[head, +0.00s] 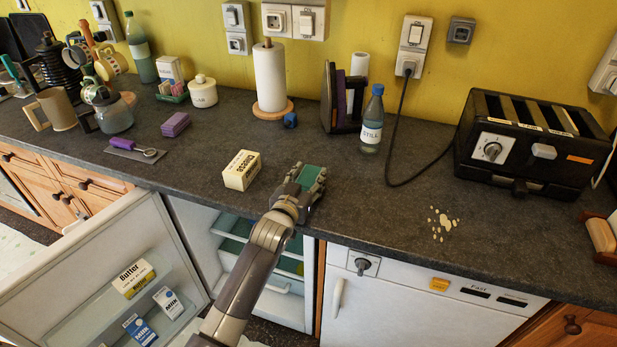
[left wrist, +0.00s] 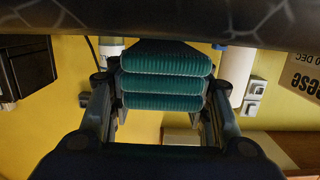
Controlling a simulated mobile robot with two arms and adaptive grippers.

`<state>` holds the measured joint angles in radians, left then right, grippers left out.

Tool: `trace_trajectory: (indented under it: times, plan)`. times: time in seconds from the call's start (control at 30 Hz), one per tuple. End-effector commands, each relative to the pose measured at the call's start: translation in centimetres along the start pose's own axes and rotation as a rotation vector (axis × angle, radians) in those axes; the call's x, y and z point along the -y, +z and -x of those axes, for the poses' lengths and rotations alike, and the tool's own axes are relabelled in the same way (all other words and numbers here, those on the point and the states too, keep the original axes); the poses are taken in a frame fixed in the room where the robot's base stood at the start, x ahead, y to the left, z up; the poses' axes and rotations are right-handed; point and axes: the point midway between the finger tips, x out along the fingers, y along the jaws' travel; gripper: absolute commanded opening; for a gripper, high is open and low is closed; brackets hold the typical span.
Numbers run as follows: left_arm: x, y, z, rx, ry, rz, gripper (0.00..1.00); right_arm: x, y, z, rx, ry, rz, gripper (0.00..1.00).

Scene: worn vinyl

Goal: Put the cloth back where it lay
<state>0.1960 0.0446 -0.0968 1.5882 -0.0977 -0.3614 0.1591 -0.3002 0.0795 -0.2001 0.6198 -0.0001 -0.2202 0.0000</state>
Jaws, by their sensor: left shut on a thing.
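My left gripper (head: 306,182) reaches over the dark worktop from the front edge, between the cheese pack and the still-water bottle. It is shut on a folded green cloth (head: 311,177). In the left wrist view, the teal cloth (left wrist: 165,86) shows as several ribbed layers between the two fingers. The cloth is close to the worktop; I cannot tell whether it touches it. My right gripper is not in view.
The cheese pack (head: 241,170) stands left of my gripper, and the water bottle (head: 372,120) stands behind to the right. A folded purple cloth (head: 175,124) lies farther left. A black toaster (head: 528,140) stands at the right. The fridge door (head: 110,265) is open below.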

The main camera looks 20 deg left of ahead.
Motion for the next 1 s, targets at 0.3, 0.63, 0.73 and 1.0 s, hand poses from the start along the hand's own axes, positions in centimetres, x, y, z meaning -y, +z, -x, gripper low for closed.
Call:
trace_trajectory:
  times: [0.3,0.63,0.73,1.0]
  plan:
    - [0.0,0.5,-0.1,0.000,0.000,0.000,0.26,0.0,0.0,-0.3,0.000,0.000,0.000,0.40]
    - [0.0,0.8,-0.1,0.001,0.000,0.000,0.26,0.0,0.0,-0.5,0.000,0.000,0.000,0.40]
    - [0.0,1.0,-0.1,0.001,0.000,0.000,0.26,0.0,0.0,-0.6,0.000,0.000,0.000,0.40]
    - [0.0,1.1,-0.1,0.000,0.000,0.000,0.26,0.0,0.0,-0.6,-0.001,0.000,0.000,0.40]
